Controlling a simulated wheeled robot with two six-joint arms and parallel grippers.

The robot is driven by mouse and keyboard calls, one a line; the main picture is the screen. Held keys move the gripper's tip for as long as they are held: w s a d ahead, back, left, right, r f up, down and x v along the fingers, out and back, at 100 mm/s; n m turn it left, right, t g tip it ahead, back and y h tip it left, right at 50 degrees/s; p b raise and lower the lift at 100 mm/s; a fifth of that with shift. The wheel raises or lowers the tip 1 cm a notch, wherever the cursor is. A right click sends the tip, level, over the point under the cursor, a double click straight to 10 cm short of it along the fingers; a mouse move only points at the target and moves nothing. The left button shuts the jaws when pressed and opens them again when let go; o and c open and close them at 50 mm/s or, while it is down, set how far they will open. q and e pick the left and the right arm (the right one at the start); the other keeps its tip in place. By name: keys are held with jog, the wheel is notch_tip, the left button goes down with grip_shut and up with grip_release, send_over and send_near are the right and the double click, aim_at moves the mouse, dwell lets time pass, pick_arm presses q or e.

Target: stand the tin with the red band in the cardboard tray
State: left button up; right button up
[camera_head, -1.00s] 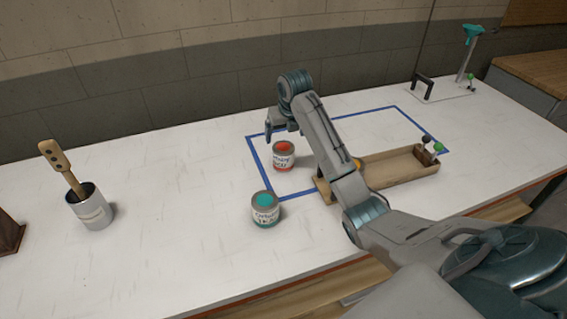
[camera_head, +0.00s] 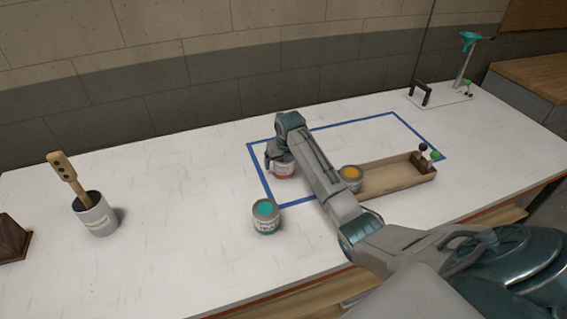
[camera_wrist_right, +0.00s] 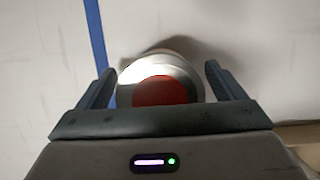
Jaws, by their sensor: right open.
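The tin with the red band (camera_head: 283,171) stands upright inside the blue tape outline, partly covered by my right gripper (camera_head: 274,157). In the right wrist view its silver rim and red top (camera_wrist_right: 160,91) sit between the two fingers of my right gripper (camera_wrist_right: 158,85), with a gap visible on the right side. The right gripper is open around the top of the tin. The cardboard tray (camera_head: 405,185) lies to the right, partly hidden by my right arm. A tin with an orange top (camera_head: 351,173) is at the tray's left end. My left gripper is not in view.
A teal-topped tin (camera_head: 265,215) stands at the near left corner of the tape outline (camera_head: 345,124). A pot with a wooden paddle (camera_head: 96,214) is at the left. The table between pot and tins is clear.

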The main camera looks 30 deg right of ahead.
jog(key=shift+r, duration=0.1)
jog(key=c, duration=1.3)
